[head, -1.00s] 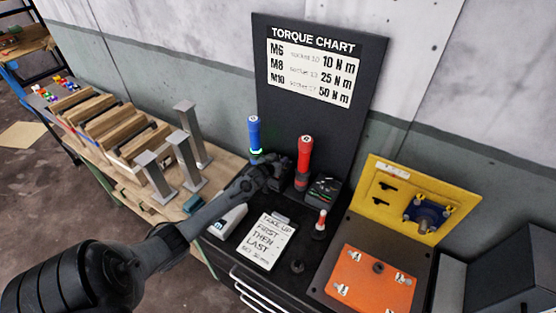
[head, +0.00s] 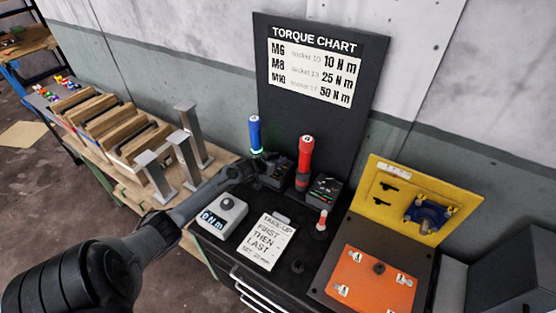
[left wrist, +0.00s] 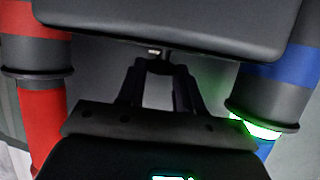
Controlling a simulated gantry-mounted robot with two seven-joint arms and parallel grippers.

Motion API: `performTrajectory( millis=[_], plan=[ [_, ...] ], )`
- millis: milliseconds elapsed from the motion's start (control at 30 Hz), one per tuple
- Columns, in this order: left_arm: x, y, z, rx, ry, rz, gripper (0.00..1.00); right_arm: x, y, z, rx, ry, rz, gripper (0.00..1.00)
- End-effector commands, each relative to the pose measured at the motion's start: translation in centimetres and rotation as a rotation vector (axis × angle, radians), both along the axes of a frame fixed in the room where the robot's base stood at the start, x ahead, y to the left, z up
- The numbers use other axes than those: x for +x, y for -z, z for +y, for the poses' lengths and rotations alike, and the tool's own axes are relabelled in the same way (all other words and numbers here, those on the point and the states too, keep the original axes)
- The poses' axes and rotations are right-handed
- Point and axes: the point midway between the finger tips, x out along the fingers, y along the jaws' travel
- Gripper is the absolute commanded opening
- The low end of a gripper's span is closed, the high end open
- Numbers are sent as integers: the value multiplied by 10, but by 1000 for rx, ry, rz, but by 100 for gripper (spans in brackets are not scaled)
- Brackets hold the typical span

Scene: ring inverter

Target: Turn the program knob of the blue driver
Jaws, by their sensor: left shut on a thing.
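The blue driver (head: 254,135) stands upright in its dark dock (head: 277,174), with a green glowing ring below its blue handle. It also shows at the right of the left wrist view (left wrist: 293,75), with its green ring lit. My left gripper (head: 257,166) is at that dock, just below the blue driver. My right gripper is not in view.
The red driver (head: 305,154) stands close beside in its own dock (head: 324,188). A grey box with a display (head: 219,217), a white note (head: 266,241) and a small red-topped tool (head: 321,222) lie in front. Grey posts (head: 183,160) stand to the left.

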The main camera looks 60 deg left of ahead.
Motion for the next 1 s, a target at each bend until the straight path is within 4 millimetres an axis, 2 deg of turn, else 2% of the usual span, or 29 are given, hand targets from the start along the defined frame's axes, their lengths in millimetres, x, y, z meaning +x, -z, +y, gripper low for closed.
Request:
performTrajectory(
  millis=[67, 100, 233, 667, 867, 1000],
  plan=[
    [0, 0, 0, -2, -2, 1, 5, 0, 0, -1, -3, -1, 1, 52],
    [0, 0, 0, -2, -2, 1, 37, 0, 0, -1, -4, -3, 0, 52],
    [0, 0, 0, -2, -2, 1, 55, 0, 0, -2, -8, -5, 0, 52],
    [-5, -2, -2, -1, -1, 1, 55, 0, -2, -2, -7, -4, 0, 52],
    [-22, -10, -7, 0, 0, 1, 55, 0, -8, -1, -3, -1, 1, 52],
    [-41, -17, -13, 0, -1, 3, 55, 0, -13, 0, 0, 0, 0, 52]
  ],
)
